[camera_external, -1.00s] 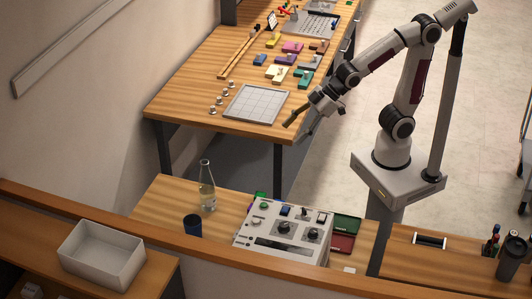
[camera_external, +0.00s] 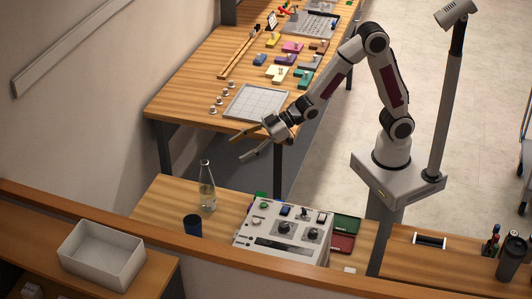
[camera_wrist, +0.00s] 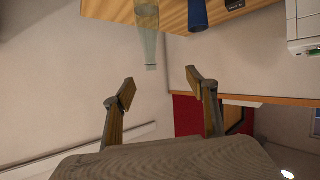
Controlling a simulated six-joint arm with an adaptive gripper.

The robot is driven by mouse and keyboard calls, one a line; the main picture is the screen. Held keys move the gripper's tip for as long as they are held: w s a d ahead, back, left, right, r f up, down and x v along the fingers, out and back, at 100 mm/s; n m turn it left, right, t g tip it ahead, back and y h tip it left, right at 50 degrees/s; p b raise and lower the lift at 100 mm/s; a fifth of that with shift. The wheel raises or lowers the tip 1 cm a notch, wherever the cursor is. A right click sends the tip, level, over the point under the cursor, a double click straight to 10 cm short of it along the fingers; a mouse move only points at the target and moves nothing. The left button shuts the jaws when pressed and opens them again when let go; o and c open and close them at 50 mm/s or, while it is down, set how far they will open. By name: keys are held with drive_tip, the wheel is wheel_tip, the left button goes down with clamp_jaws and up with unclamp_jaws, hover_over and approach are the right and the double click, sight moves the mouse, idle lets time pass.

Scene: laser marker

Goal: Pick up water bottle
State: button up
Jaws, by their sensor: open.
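The water bottle (camera_external: 207,190) is clear glass with a narrow neck. It stands upright on the small wooden table, left of the control box. In the wrist view the bottle (camera_wrist: 148,28) shows at the top, its base end cut off by the frame edge, beyond the fingertips. My gripper (camera_external: 240,146) is open and empty. It is up and to the right of the bottle, apart from it, with its fingers pointing left. In the wrist view the two fingers of my gripper (camera_wrist: 160,92) are spread wide with nothing between them.
A dark blue cup (camera_external: 193,226) stands close to the bottle, in front of it. A grey control box (camera_external: 262,244) with knobs is to the right. The worktable (camera_external: 170,100) behind holds a gridded plate (camera_external: 256,103) and coloured blocks. A white bin (camera_external: 101,254) sits front left.

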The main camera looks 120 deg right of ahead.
drive_tip(key=t, duration=0.2)
approach(206, 179)
wheel_tip(206, 179, up, 3)
drive_tip(key=d, duration=0.2)
wheel_tip(206, 179, down, 7)
drive_tip(key=w+d+t+y, duration=0.1)
drive_tip(key=d+t, duration=0.1)
drive_tip(key=shift+t, duration=0.4)
drive_tip(key=shift+w+f, duration=0.15)
drive_tip(key=shift+w, duration=0.05)
drive_tip(key=shift+w+a, duration=0.1)
drive_tip(key=shift+w, duration=1.1)
drive_tip(key=shift+w, duration=0.1)
drive_tip(key=shift+w+a, duration=0.2)
drive_tip(key=shift+w, duration=1.05)
drive_tip(key=shift+w+a, duration=0.15)
drive_tip(key=shift+w, duration=1.1)
